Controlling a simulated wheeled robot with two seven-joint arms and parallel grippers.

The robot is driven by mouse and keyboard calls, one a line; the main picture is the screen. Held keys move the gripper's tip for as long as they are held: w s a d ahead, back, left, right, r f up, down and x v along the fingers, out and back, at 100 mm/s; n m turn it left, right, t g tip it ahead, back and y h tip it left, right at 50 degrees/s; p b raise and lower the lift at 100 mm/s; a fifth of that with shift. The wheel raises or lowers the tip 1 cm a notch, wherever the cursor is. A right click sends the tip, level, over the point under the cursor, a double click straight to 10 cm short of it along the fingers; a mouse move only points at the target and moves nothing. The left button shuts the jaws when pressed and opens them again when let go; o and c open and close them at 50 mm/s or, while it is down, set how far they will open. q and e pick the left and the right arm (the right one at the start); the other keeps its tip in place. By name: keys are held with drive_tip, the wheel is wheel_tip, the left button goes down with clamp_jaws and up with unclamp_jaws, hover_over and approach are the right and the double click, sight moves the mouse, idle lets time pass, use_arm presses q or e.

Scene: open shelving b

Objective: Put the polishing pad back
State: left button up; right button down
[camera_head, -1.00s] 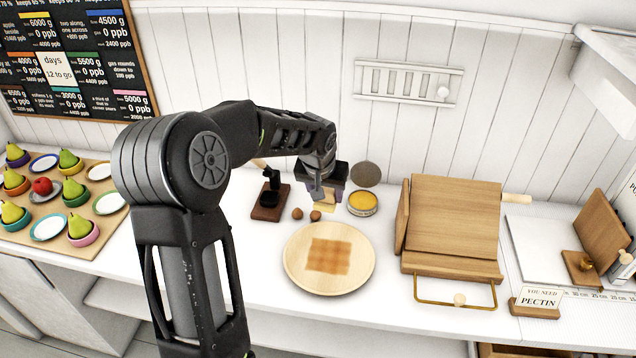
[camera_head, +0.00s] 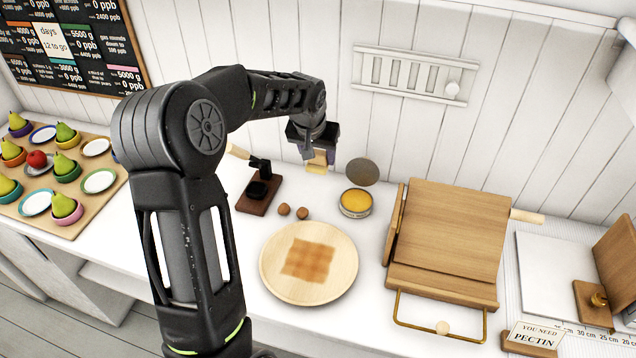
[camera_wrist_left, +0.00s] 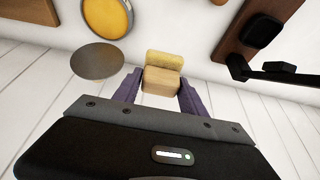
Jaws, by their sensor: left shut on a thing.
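The polishing pad (camera_head: 317,163) is a small tan block with a yellowish face. My left gripper (camera_head: 318,152) is shut on it and holds it above the back of the counter. In the left wrist view the pad (camera_wrist_left: 163,75) sits between the fingertips of the gripper (camera_wrist_left: 160,92), its yellow side facing away from the palm. A round tin with yellow-orange content (camera_head: 356,202) stands open to the right of the pad and nearer the front. Its grey disc lid (camera_head: 362,172) is just behind it. My right gripper is out of view.
A round wooden plate (camera_head: 276,282) with a browned square patch lies in front. Two small brown balls (camera_head: 302,213) and a dark wooden stand (camera_head: 251,207) are to the left of the tin. A wooden slanted box (camera_head: 445,235) stands to the right.

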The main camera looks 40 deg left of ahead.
sight(317, 164)
use_arm(q)
wheel_tip(317, 164, down, 4)
drive_tip(key=shift+f, duration=0.25)
drive_tip(key=shift+f+p, duration=0.45)
drive_tip(key=shift+f, duration=1.4)
drive_tip(key=shift+f, duration=0.15)
drive_tip(key=o, duration=1.3)
drive_tip(key=shift+s+r, duration=0.1)
drive_tip(key=shift+r, duration=0.35)
drive_tip(key=b+v, duration=0.1)
drive_tip(key=v, duration=1)
drive_tip(key=shift+d+r, duration=0.1)
drive_tip(key=shift+r, duration=0.1)
